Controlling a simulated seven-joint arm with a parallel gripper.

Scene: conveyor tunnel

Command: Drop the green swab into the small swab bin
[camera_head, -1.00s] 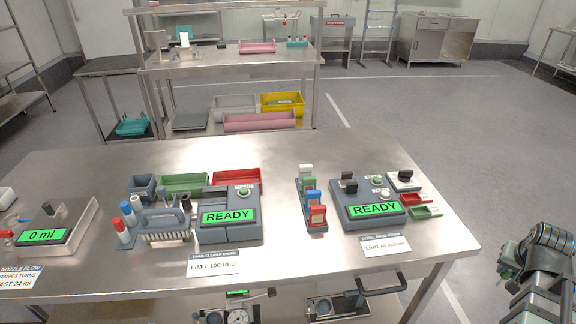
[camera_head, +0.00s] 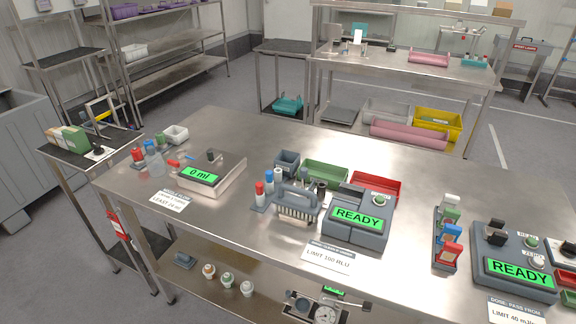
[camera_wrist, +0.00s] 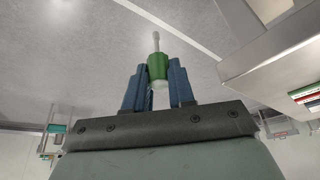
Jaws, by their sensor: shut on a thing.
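My gripper (camera_wrist: 158,88) shows only in the wrist view, its two blue fingers shut on the green swab (camera_wrist: 157,67). The swab has a green body, a pale thin tip pointing away from the fingers and a whitish end between them. It is held in the air with floor behind it. In the head view, a small dark grey open box (camera_head: 287,163), possibly the swab bin, stands on the steel table left of the green tray. My gripper is not in the head view, so its distance from that box cannot be told.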

